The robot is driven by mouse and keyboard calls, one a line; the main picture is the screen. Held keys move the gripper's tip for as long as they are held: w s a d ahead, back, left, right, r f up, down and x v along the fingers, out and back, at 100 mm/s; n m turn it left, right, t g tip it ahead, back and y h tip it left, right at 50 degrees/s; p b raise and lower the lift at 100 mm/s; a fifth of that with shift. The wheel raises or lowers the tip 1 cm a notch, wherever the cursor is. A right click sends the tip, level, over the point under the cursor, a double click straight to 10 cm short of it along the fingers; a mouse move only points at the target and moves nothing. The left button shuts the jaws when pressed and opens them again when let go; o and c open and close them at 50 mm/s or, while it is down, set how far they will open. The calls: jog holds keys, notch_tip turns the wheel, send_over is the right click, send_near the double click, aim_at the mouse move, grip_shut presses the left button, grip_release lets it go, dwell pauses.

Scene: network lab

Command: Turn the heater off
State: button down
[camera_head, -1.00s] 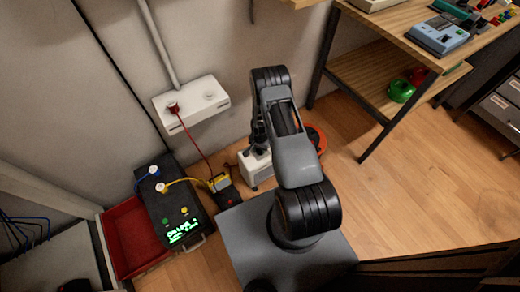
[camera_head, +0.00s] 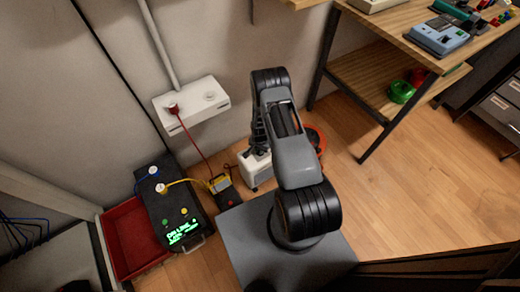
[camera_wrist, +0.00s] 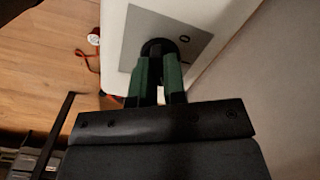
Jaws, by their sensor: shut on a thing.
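The heater (camera_head: 256,168) is a white box standing on the floor near the wall, partly hidden by my arm in the head view. In the wrist view its white body (camera_wrist: 117,40) fills the upper middle, with a grey panel (camera_wrist: 190,29) that carries a round mark and a short line mark. A dark round knob (camera_wrist: 158,46) sits on this panel. My gripper (camera_wrist: 159,62) has green fingers that are closed on the knob from both sides. The fingers hide part of the knob, and its pointer direction cannot be made out.
A dark box with a lit green display (camera_head: 170,210) stands by a red tray (camera_head: 132,238) on the left. A red cable runs from the white wall socket box (camera_head: 191,104) to a yellow and black device (camera_head: 222,188). A wooden bench (camera_head: 395,25) stands right; floor before it is clear.

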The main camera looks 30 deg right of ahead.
jog(key=n+b, duration=0.1)
jog(key=n, duration=0.2)
jog(key=shift+f, duration=0.1)
jog(key=n+b, duration=0.1)
jog(key=n, duration=0.2)
jog(key=shift+n+b, duration=0.3)
jog(key=shift+n, duration=0.1)
jog(key=n+b, duration=0.1)
jog(key=n, duration=0.5)
jog(key=n+b, duration=0.1)
jog(key=n, duration=0.4)
jog(key=shift+n, duration=0.3)
jog(key=shift+n+b, duration=0.55)
jog(key=shift+n, duration=1.65)
